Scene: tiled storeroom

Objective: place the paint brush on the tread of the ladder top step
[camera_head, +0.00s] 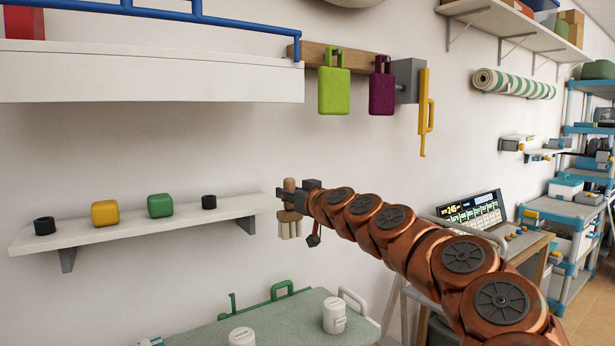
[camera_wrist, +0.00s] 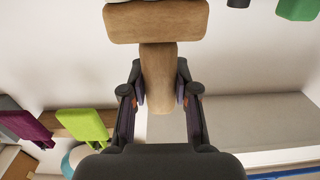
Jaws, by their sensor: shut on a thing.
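The paint brush (camera_head: 290,216) is in my gripper (camera_head: 297,197), with its pale bristles pointing down and its wooden handle up in the head view. In the wrist view my gripper (camera_wrist: 161,98) has its two fingers on either side of the wooden handle (camera_wrist: 158,75), and the wider wooden part (camera_wrist: 155,22) lies beyond the fingertips. The brush is in the air, just off the right end of the lower wall shelf. I cannot make out the ladder or its top step for certain in either view.
The lower shelf (camera_head: 150,232) holds black, yellow and green items. A white upper shelf (camera_head: 150,80) with a blue rail (camera_head: 200,20) is above it. Lime (camera_head: 333,90) and purple (camera_head: 382,92) items hang from a wall rack. A green-topped table (camera_head: 275,325) stands below.

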